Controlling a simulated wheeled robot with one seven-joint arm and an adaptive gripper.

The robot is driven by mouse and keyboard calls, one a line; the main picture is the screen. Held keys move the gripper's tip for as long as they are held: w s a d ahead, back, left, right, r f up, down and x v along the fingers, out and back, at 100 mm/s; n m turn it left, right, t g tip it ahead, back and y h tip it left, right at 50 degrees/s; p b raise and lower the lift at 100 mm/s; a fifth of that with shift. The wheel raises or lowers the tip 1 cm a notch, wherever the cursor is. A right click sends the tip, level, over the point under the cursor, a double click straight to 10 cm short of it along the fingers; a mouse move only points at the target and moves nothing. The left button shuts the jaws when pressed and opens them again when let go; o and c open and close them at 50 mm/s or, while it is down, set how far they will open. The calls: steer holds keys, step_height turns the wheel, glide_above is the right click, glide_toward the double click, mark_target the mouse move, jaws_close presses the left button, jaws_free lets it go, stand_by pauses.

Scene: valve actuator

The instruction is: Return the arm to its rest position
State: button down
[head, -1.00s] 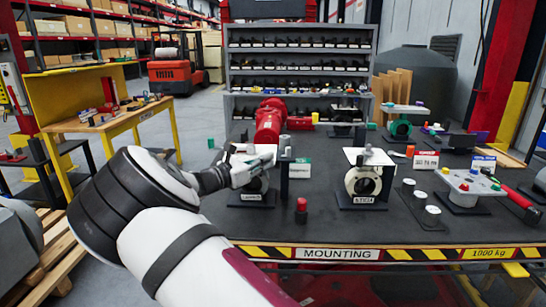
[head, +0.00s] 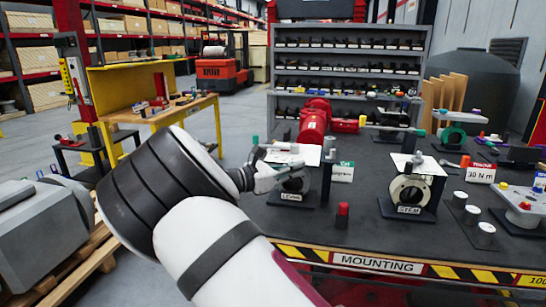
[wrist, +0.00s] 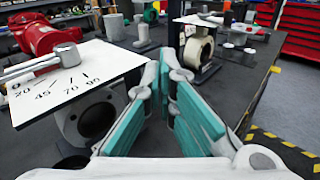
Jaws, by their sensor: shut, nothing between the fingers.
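My gripper (head: 268,178) is in front of the left valve stand (head: 294,190) on the mounting table, beside its white plate. In the wrist view my gripper (wrist: 172,75) has its teal-padded fingers together at the tips with nothing between them. The white plate (wrist: 72,76) with an angle scale and a grey lever (wrist: 30,68) lies just left of the fingers. The valve's round body (wrist: 92,118) shows below it. I cannot tell whether the gripper touches the stand. My white arm reaches up from the bottom of the head view.
A second valve stand (head: 410,192) is to the right, with a red-capped post (head: 342,215) between. A red actuator (head: 313,122) lies behind. A grey shelf (head: 350,70) stands at the back. A yellow workbench (head: 150,115) is at left, with open floor between.

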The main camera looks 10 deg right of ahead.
steer(key=s+d+r+m+g+y, duration=0.1)
steer(key=s+d+m+g+y, duration=0.65)
steer(key=s+d, duration=0.75)
steer(key=s+a+r+m+t+y, duration=0.1)
steer(key=s+a+m+y, duration=0.1)
steer(key=s+m, duration=0.3)
steer(key=s+a+r+m+t+y, duration=0.1)
steer(key=s+m, duration=0.4)
steer(key=s, duration=0.9)
steer(key=s+a+r+m+t+y+p, duration=0.1)
steer(key=s+a+m+t+y, duration=0.1)
steer(key=s+a+m+y, duration=0.3)
steer(key=s, duration=0.4)
steer(key=shift+s+a+r+t, duration=0.3)
steer(key=shift+s+t, duration=0.05)
steer(key=shift+s, duration=0.05)
